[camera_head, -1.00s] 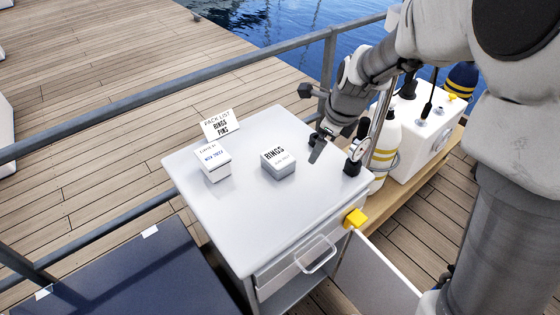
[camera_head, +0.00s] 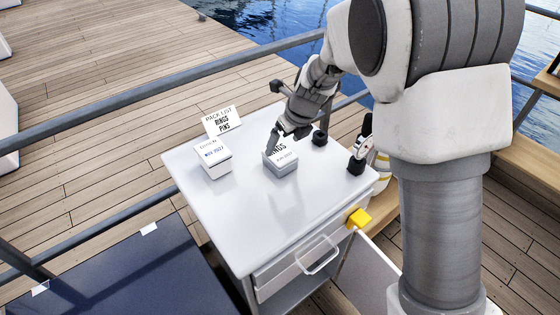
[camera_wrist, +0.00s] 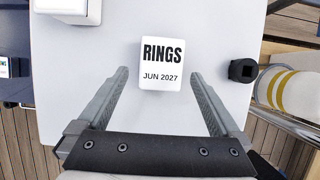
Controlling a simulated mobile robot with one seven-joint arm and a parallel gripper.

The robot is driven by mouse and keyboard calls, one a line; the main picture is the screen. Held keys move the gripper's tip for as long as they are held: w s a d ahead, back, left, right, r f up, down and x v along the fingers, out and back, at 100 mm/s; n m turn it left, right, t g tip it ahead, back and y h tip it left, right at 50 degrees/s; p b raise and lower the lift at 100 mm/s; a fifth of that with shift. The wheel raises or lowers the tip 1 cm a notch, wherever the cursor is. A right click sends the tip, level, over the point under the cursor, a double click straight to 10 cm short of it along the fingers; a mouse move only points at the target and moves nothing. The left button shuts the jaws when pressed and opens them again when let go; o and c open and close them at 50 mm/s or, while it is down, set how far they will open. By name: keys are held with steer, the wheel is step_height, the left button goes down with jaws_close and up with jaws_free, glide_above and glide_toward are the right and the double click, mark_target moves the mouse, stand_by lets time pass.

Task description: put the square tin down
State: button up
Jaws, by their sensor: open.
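A small white square tin marked RINGS (camera_head: 284,165) stands upright on the white cabinet top (camera_head: 240,225). In the wrist view the tin (camera_wrist: 161,78) reads RINGS, JUN 2027 and lies centred between the fingertips, with a gap on each side. My gripper (camera_head: 273,146) is open and empty at the tin, above the cabinet top; in the head view it covers part of the label. Its two grey fingers also show in the wrist view (camera_wrist: 159,75). I cannot tell how far above the top the fingertips are.
A second white tin (camera_head: 211,160) marked NOV 2027 stands to the left, before a pack list card (camera_head: 221,121) reading RINGS, PINS. The cabinet top's front is clear.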

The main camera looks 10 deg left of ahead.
mark_target(280, 153)
steer(key=x, duration=0.3)
steer(key=b+x, duration=0.1)
steer(key=x, duration=0.3)
steer(key=shift+d+f, duration=0.15)
steer(key=shift+d, duration=0.05)
steer(key=shift+c, duration=0.3)
steer(key=c, duration=1.5)
step_height(280, 153, up, 5)
steer(key=shift+f+p, duration=0.1)
steer(key=shift+p, duration=0.4)
steer(key=s+d+r, duration=0.1)
steer(key=d+r, duration=0.5)
steer(key=d, duration=0.5)
steer(key=shift+s+d+r+p, duration=0.2)
steer(key=shift+s+d+p, duration=0.1)
steer(key=shift+s, duration=0.1)
